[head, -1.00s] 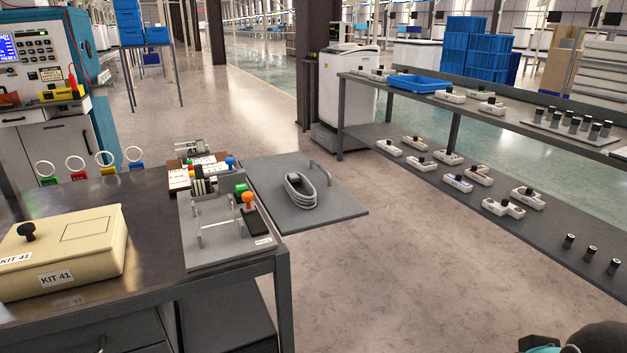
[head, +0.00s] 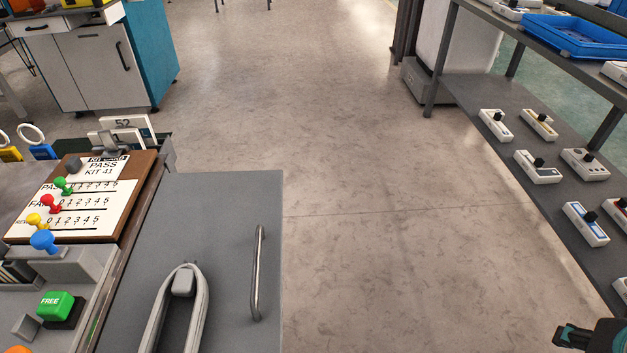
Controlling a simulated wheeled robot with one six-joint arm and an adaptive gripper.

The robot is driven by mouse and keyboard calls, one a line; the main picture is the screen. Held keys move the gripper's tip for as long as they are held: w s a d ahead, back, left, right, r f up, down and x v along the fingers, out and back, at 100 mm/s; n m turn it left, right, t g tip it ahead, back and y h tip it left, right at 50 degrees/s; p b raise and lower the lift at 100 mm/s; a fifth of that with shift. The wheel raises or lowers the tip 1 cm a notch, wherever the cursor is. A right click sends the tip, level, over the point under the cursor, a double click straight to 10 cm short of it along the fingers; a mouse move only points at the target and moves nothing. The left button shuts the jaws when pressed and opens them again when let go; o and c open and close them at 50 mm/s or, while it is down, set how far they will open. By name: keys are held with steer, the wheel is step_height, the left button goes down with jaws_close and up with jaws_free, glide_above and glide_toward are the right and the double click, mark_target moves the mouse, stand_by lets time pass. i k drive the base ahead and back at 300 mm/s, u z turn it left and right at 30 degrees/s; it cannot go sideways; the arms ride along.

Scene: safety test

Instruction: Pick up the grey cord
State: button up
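The grey cord (head: 156,322) lies as a long loop on a flat grey board (head: 235,200), at the bottom of the head view. A light grey block sits at the loop's far end. The near part of the cord is cut off by the picture's bottom edge. A metal bar handle (head: 258,275) stands on the board to the right of the cord. A dark and teal part of my gripper (head: 590,338) shows at the bottom right corner, well apart from the cord. Its fingertips cannot be made out.
Left of the board are a score board (head: 85,190) with coloured pegs and a green FREE button (head: 55,306). A grey shelf (head: 470,95) with several white devices runs along the right. Open floor (head: 350,200) lies between the board and the shelf. A white and teal cabinet (head: 85,65) stands at the back left.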

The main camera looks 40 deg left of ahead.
mark_target(182, 281)
steer(key=i, duration=2.15)
steer(key=u, duration=4.5)
steer(key=i, duration=0.5)
steer(key=z, duration=0.05)
